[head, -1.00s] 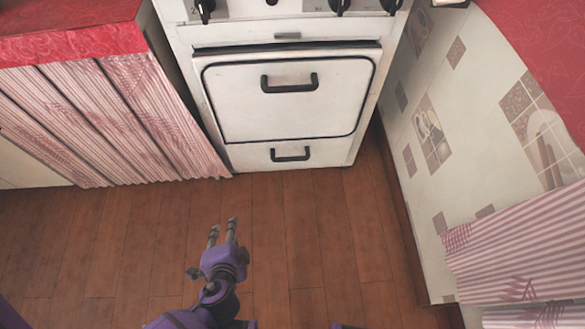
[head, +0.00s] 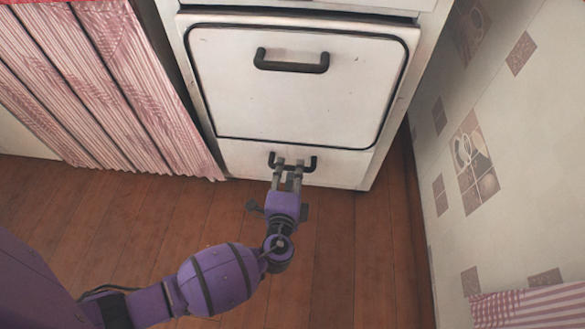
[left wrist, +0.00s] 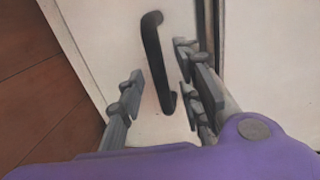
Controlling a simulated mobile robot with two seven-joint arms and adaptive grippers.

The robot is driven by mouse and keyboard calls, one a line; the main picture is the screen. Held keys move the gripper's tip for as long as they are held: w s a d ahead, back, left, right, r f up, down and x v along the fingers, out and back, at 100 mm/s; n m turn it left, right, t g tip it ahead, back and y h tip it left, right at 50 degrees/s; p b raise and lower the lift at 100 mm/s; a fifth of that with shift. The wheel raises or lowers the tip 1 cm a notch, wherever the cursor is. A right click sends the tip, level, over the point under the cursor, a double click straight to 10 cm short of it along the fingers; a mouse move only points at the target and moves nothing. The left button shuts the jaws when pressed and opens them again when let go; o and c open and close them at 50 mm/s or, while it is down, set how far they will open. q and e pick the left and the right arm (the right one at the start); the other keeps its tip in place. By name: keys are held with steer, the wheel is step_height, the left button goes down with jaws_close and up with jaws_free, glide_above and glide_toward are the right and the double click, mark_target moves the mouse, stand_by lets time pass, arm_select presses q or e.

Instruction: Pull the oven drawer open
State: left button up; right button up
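The oven drawer (head: 235,158) is the white lower panel of the stove, below the oven door, and looks shut. Its black bar handle (head: 308,164) is partly hidden behind my left gripper (head: 287,171) in the head view. In the left wrist view the drawer handle (left wrist: 153,60) runs up the picture between the fingers of my left gripper (left wrist: 158,105). The fingers are apart, one on each side of the handle, with a gap showing. I cannot tell how far the fingertips reach past the bar. My right gripper is not in view.
The oven door (head: 290,100) with its own black handle (head: 291,61) is above the drawer. A striped pink curtain (head: 100,80) hangs to the left. A tiled wall panel (head: 500,150) stands to the right. The wooden floor (head: 360,240) before the stove is clear.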

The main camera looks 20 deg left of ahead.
arm_select(q)
steer(key=shift+b+x, duration=0.35)
steer(key=shift+x, duration=0.95)
jaws_close()
